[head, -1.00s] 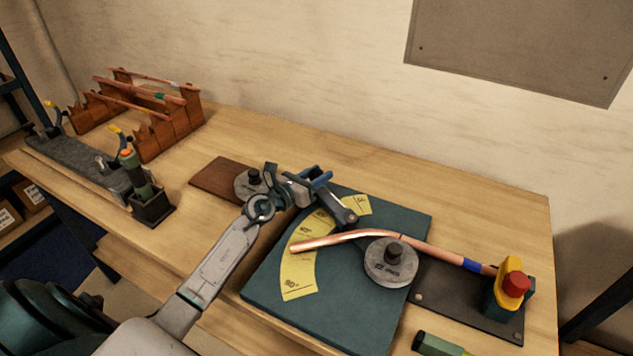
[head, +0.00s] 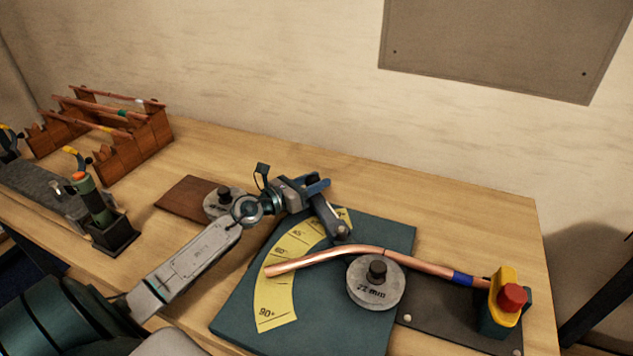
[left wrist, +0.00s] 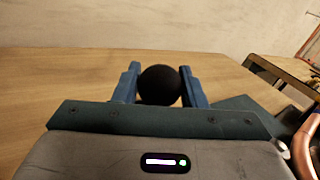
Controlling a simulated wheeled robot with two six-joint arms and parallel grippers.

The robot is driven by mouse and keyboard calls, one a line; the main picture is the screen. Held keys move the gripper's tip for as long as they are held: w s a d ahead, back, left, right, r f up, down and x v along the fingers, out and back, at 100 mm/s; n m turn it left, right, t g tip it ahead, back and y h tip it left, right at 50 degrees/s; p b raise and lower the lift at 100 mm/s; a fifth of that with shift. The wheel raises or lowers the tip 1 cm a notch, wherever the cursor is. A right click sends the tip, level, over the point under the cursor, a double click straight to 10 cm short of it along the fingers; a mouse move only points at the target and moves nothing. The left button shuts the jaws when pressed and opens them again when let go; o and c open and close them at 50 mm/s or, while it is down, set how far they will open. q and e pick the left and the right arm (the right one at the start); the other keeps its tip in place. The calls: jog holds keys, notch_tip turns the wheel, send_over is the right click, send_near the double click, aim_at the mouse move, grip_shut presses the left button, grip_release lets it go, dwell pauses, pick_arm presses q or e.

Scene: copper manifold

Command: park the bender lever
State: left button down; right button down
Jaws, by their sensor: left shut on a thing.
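The bender is a teal board with a yellow angle scale (head: 274,297), a round grey 22 mm die (head: 374,290) and a dark lever (head: 327,214). The lever stands near the far end of the scale, beyond the tube. My left gripper (head: 318,186) is shut on the lever's end. In the left wrist view its blue fingers close around a round black knob (left wrist: 160,85). A copper tube (head: 425,265) with a blue band lies past the die, slightly bent, its free end over the scale. My right gripper is out of view.
A yellow clamp with a red knob (head: 512,297) is at the tube's right end. Another grey die (head: 222,204) sits on a brown board behind my left arm. A wooden rack (head: 130,152) with copper tubes and a green-handled tool (head: 93,203) stand left. The back right bench is clear.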

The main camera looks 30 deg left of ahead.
pick_arm(q)
jog(key=shift+r, duration=0.1)
jog(key=c, duration=1.1)
grip_release()
jog(key=shift+o, duration=1)
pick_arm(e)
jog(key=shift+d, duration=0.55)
